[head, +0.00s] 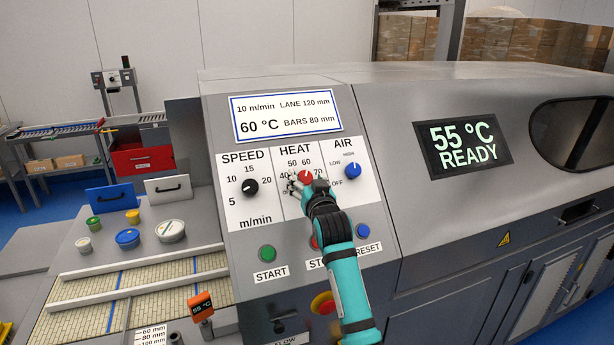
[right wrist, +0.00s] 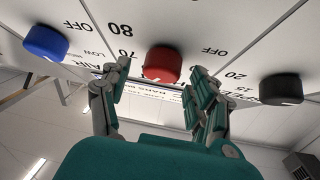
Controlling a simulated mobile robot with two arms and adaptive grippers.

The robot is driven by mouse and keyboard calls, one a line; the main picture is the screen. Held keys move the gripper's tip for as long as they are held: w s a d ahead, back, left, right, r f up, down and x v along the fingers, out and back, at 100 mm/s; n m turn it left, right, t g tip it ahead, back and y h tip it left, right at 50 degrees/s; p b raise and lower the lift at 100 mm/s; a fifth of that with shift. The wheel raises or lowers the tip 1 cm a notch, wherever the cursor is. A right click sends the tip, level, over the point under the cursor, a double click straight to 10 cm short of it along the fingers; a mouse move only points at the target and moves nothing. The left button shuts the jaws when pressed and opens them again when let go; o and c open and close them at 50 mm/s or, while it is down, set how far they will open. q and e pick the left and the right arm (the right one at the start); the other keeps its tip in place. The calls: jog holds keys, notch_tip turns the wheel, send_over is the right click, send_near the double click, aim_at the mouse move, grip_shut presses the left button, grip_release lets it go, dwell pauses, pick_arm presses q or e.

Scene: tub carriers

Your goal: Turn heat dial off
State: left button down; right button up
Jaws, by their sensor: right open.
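The red heat dial (head: 306,176) is on the sloped control panel, under the word HEAT, with numbers around it and an OFF mark at its lower left. My right gripper (head: 301,184) is at the dial and hides part of it and its scale. In the right wrist view the red dial (right wrist: 162,64) lies between and just beyond the two spread fingers of my right gripper (right wrist: 158,85). The fingers look apart from the dial on both sides. The dial's exact setting is hard to read. My left gripper is not in view.
The black speed dial (head: 250,187) is left of the heat dial, and the blue air dial (head: 352,170) is close on its right. The green start button (head: 267,253) sits below. A display (head: 465,145) reads 55 °C READY. A sign (head: 286,114) reads 60 °C.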

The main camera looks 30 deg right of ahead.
jog(key=shift+w, duration=0.1)
jog(key=c, duration=1.1)
jog(key=shift+c, duration=0.2)
